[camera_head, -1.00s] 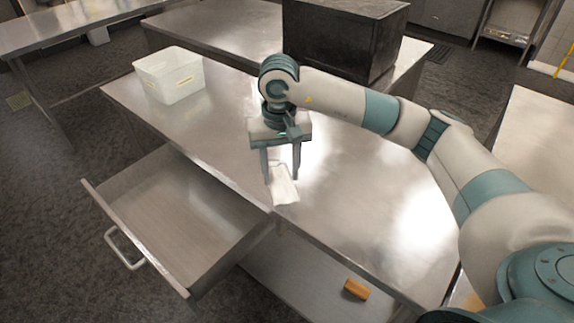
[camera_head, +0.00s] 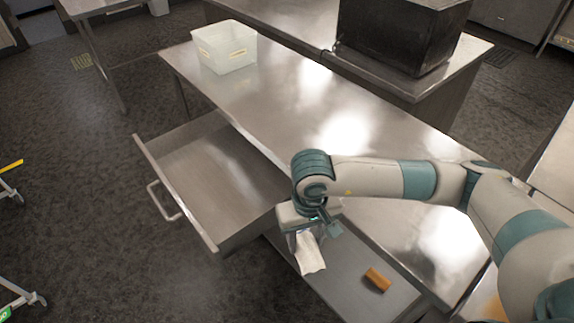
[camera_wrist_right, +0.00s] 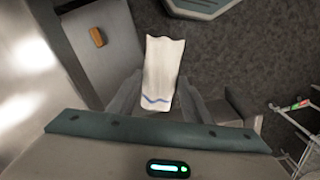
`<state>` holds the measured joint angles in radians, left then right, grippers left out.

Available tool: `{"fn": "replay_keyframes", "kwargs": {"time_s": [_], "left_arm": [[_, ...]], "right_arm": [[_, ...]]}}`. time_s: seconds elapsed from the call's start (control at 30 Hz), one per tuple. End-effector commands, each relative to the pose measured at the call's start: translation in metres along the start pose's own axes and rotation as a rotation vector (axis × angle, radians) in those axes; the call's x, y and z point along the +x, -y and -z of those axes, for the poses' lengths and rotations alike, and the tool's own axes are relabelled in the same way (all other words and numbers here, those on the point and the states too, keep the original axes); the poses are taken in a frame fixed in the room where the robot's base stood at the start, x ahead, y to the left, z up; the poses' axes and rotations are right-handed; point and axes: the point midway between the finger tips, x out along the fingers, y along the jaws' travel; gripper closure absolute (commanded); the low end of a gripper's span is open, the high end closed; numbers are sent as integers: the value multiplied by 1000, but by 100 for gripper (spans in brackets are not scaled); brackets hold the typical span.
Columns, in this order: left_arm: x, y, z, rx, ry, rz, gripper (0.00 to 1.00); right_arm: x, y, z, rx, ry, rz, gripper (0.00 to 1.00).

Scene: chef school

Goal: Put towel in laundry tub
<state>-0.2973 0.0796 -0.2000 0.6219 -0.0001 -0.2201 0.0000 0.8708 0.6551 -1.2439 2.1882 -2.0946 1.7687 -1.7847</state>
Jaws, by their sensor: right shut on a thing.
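A white towel (camera_head: 310,254) hangs from my right gripper (camera_head: 308,236), which is shut on it in front of the steel table's front edge. In the right wrist view the towel (camera_wrist_right: 163,72) shows a blue stripe and lies between the two fingers (camera_wrist_right: 160,100). A translucent white tub (camera_head: 226,52) with a yellowish label stands upright on the far left end of the table, well away from the gripper. I cannot tell whether this is the laundry tub. My left gripper is not in view.
An open, empty drawer (camera_head: 190,165) juts out from the steel table (camera_head: 285,95). A large dark box (camera_head: 400,35) stands on the table behind. The tabletop between arm and tub is clear.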

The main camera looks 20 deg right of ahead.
Motion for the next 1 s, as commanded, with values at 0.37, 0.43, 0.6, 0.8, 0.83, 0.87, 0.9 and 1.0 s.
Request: {"fn": "replay_keyframes", "kwargs": {"time_s": [0.37,0.43,0.6,0.8,0.83,0.87,0.9,1.0], "left_arm": [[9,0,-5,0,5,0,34],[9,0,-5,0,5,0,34],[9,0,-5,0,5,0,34],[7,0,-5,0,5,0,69],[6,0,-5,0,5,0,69],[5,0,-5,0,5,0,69],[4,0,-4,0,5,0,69],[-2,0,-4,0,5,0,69]], "right_arm": [[31,-48,-24,31,0,3,76],[31,-49,-24,32,0,4,76],[30,-49,-24,32,0,4,76],[27,-49,-22,32,0,4,76],[25,-49,-22,32,-1,4,76],[22,-49,-21,32,-1,5,76],[18,-48,-20,33,-1,5,76],[4,-48,-16,34,-2,6,76]]}}
